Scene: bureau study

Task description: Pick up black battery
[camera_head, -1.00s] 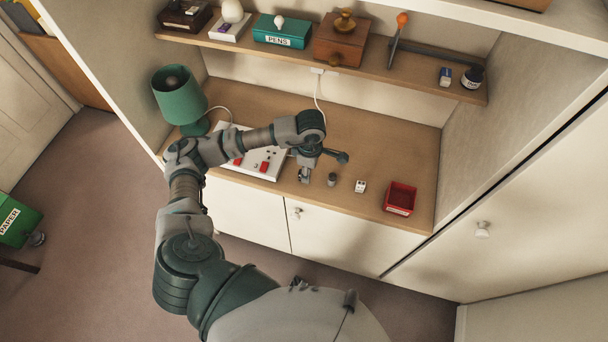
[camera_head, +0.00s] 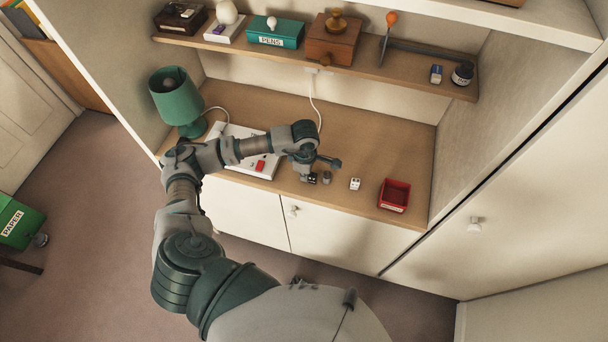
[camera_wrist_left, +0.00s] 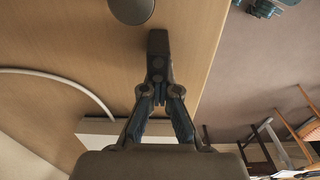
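The finger tips are small and dark in the head view. My right gripper is not in view.
A white dice-like block (camera_head: 355,184) and a red open box (camera_head: 394,195) stand right of the cylinder. A white board with red parts (camera_head: 247,152) lies behind my left forearm. A green lamp (camera_head: 177,98) stands at left. A loaded shelf (camera_head: 350,70) hangs above.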

